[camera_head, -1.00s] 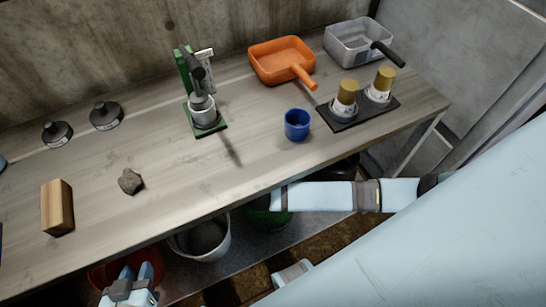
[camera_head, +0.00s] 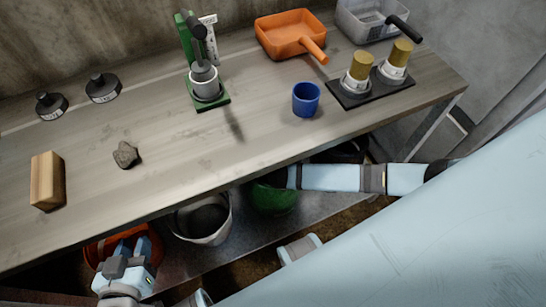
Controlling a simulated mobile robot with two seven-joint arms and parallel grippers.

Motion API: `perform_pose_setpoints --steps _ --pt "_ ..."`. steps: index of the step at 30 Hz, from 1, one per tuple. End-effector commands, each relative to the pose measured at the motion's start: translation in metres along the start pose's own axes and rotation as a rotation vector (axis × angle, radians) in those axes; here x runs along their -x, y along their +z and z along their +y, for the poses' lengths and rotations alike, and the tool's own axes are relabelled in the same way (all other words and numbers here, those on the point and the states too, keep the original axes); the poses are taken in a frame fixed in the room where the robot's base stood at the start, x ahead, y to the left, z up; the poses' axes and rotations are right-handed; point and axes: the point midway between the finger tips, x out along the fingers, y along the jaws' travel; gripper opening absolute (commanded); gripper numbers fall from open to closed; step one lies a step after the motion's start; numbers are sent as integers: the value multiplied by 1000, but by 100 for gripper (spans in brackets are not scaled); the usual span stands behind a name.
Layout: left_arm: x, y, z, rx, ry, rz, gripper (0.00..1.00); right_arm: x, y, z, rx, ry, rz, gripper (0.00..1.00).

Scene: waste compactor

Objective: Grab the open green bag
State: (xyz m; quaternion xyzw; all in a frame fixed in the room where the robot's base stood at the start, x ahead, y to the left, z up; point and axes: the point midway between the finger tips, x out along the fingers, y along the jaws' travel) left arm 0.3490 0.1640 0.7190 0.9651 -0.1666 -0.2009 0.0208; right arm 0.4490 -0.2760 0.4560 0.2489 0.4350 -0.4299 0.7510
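A green rounded thing (camera_head: 272,199), which looks like the green bag, sits on the low shelf under the workbench. The bench edge and my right arm hide its upper part, so I cannot see its opening. My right arm crosses from the right, and its dark end meets the bench edge just above the green thing. My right gripper is not visible. My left gripper (camera_head: 134,246) is at the lower left, its two blue fingers apart and empty, in front of a red-orange container (camera_head: 92,252). It is well left of the green thing.
A white bucket (camera_head: 205,221) stands between the red-orange container and the green thing. The workbench (camera_head: 190,150) above holds a blue cup (camera_head: 306,100), a green press (camera_head: 207,92), an orange scoop pan (camera_head: 290,35), a stone (camera_head: 126,155) and a wooden block (camera_head: 47,180).

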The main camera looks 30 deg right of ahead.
Motion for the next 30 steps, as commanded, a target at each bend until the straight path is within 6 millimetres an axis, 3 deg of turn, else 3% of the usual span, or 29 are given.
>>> perform_pose_setpoints --steps 2,8,13,14,25,29,30 --pt "-3 -12 3 -3 12 49 32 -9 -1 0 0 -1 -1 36" --pt "-2 -14 4 0 15 53 32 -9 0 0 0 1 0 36" --pt "-3 -14 4 0 15 53 32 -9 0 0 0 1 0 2" --pt "-3 -14 4 0 15 53 32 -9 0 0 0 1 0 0" --pt "-3 -13 4 1 13 49 32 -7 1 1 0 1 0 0" --pt "-1 -15 2 -4 5 25 32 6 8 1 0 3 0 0" --pt "1 -3 -2 -1 -9 -18 32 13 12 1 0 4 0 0"
